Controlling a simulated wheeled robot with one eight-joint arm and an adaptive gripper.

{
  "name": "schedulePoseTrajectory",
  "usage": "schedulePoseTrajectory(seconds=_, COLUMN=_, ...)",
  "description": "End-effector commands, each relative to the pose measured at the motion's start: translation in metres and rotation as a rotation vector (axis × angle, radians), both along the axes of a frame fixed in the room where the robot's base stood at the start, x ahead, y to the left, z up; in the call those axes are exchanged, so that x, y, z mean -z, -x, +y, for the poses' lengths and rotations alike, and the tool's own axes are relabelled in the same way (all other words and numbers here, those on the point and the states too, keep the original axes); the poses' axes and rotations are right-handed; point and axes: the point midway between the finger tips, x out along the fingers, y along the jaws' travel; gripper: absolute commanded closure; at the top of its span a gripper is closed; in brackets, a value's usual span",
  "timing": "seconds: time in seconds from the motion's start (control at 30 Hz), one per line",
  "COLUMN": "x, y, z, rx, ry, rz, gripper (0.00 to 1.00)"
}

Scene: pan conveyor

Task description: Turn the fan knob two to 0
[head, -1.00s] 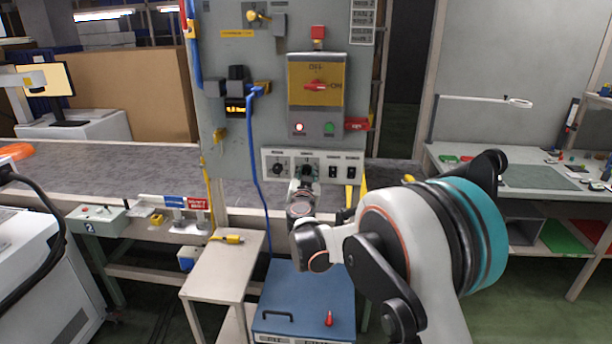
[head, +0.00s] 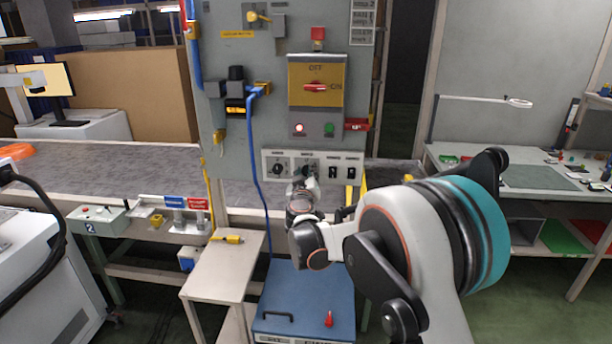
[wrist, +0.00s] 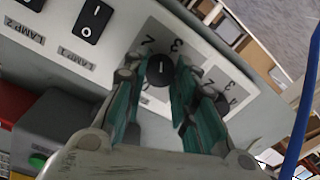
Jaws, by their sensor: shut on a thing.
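The fan knob two, a round black knob with a white mark, sits on the white switch strip and shows between the finger pads in the wrist view (wrist: 159,70). Digits 2 and 3 are printed above it; the rest of its scale is hidden by the fingers. My gripper (wrist: 166,78) is shut on the knob, with a teal pad on each side. In the head view my gripper (head: 304,182) reaches up to the strip and partly covers this knob, so its setting cannot be read there.
The other fan knob (head: 278,169) is close on the left in the head view. Two black lamp switches (head: 342,172) are on the right. A blue cable (head: 255,150) hangs left of the strip. A blue box (head: 303,295) and small table (head: 222,268) stand below.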

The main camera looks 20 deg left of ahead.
Motion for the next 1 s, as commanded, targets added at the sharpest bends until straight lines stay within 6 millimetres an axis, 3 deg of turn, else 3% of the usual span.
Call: schedulePoseTrajectory(seconds=1.0, x=-0.0004, y=0.0009, z=0.0026, rx=-0.002, ry=0.939, rz=-0.226, gripper=0.98)
